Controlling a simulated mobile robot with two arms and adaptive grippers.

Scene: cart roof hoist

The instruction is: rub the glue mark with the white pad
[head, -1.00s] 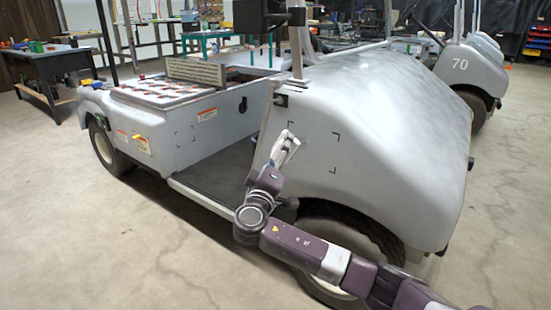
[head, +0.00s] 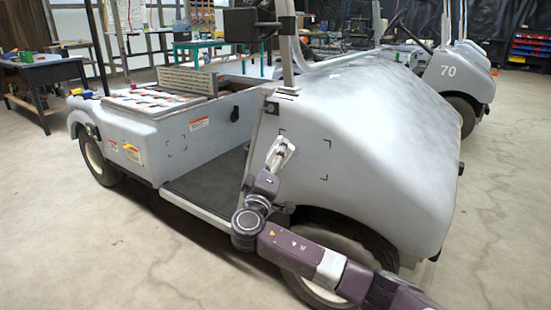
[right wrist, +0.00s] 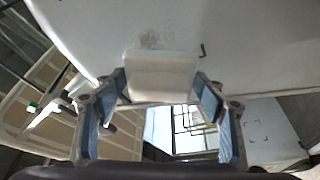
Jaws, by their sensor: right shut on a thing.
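My right gripper (head: 281,152) is in front of the grey cart's front body panel (head: 370,150), at the left side of a square of black corner marks. In the right wrist view its fingers (right wrist: 163,95) are shut on the white pad (right wrist: 162,78), a pale block. The glue mark (right wrist: 154,39) is a faint brownish smudge on the panel, just beyond the pad's far edge. I cannot tell whether the pad touches the panel. In the head view the mark is not discernible. My left gripper is not in view.
The cart's open footwell (head: 208,180) and front wheel (head: 345,240) are near my arm. A dark workbench (head: 45,85) is at the far left. The concrete floor at left is clear.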

